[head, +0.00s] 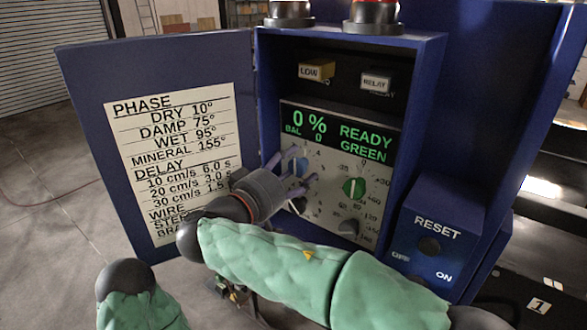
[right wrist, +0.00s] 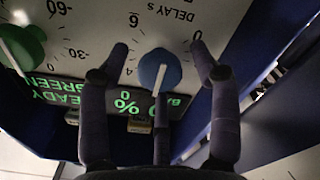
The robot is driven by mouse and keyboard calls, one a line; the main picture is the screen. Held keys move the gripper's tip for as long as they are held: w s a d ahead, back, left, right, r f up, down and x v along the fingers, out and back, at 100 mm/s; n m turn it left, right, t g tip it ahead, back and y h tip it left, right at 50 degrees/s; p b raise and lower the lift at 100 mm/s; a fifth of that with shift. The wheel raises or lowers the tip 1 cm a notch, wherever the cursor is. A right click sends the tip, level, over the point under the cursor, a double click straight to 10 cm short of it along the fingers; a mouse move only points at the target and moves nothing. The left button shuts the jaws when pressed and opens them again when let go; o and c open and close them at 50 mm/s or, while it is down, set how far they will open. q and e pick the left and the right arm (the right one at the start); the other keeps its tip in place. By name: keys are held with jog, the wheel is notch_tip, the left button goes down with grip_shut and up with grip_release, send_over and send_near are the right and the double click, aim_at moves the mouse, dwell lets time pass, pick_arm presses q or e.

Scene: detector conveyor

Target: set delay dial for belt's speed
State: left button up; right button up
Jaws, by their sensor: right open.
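The blue delay dial (right wrist: 158,70) shows in the right wrist view under an inverted "DELAY S" label, with 0, 4 and 6 around it. Its white pointer points toward the bottom of that view. My right gripper (right wrist: 159,52) is open, with one finger either side of the dial and a third below it; contact is unclear. In the head view my right gripper (head: 286,178) partly covers the blue dial (head: 299,166). The door chart (head: 175,160) lists delay: 10 cm/s 6.0 s, 20 cm/s 3.0 s, 30 cm/s 1.5 s. My left gripper is out of view.
A green dial (head: 354,188) sits right of the blue one, with a grey dial (head: 349,228) below. The display (head: 338,132) reads 0 %, READY, GREEN. The cabinet door (head: 82,105) stands open at left. A RESET box (head: 438,232) projects at lower right.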

jog(key=c, duration=1.1)
jog(key=shift+c, duration=0.2)
jog(key=shift+n, duration=0.3)
jog(key=n, duration=0.2)
jog(key=shift+n, duration=0.4)
jog(key=n, duration=0.2)
jog(key=shift+n+p, duration=0.3)
jog(key=shift+p, duration=0.1)
jog(key=n+p, duration=0.1)
jog(key=n, duration=0.2)
jog(key=shift+n+p, duration=1.35)
jog(key=shift+n, duration=0.75)
